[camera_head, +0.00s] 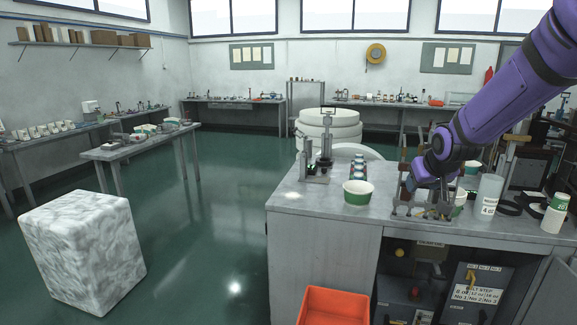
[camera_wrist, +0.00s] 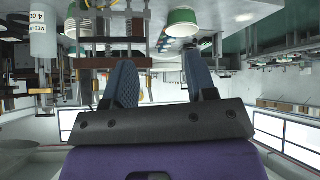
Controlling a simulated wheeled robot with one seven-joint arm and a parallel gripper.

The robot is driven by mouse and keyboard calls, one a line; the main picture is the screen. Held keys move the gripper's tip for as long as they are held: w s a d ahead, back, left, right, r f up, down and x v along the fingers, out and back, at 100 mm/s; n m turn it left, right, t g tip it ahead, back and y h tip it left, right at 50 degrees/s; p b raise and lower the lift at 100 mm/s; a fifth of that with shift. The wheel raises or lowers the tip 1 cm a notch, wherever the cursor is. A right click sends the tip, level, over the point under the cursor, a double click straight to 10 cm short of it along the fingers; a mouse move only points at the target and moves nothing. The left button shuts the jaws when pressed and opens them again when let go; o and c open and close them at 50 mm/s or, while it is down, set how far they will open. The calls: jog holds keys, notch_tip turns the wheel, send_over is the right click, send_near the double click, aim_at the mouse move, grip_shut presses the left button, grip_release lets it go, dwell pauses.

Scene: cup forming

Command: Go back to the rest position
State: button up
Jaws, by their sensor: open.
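My purple arm reaches in from the upper right of the head view. My gripper (camera_head: 422,184) is at the metal forming fixture (camera_head: 408,212) on the grey workbench (camera_head: 310,208). In the wrist view, which looks upside down, the two dark fingers of my gripper (camera_wrist: 160,62) stand wide apart with nothing between them. The fixture's bars and clamps (camera_wrist: 110,38) lie just beyond the fingers. Whether the fingers touch the fixture cannot be told. A white cup with a green band (camera_head: 357,193) stands left of the fixture; a cup (camera_wrist: 182,22) also shows in the wrist view.
A clear labelled cylinder (camera_head: 488,194) and stacked green-white cups (camera_head: 555,213) stand right of the fixture. A small press (camera_head: 318,165) is at the bench's left. An orange bin (camera_head: 335,306) and a marbled white block (camera_head: 82,250) stand lower. Open green floor (camera_head: 215,215) lies between.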

jog(key=s+a+r+g, duration=0.1)
jog(key=s+r, duration=0.3)
jog(key=s, duration=0.5)
jog(key=s+a+r, duration=0.1)
jog(key=s+r, duration=0.4)
jog(key=s, duration=0.3)
jog(key=s+a+g, duration=0.1)
jog(key=s, duration=1.7)
jog(key=shift+s+a+r+m+g+y, duration=0.2)
jog(key=shift+s+a+m+g+y, duration=0.1)
jog(key=shift+s+m, duration=0.1)
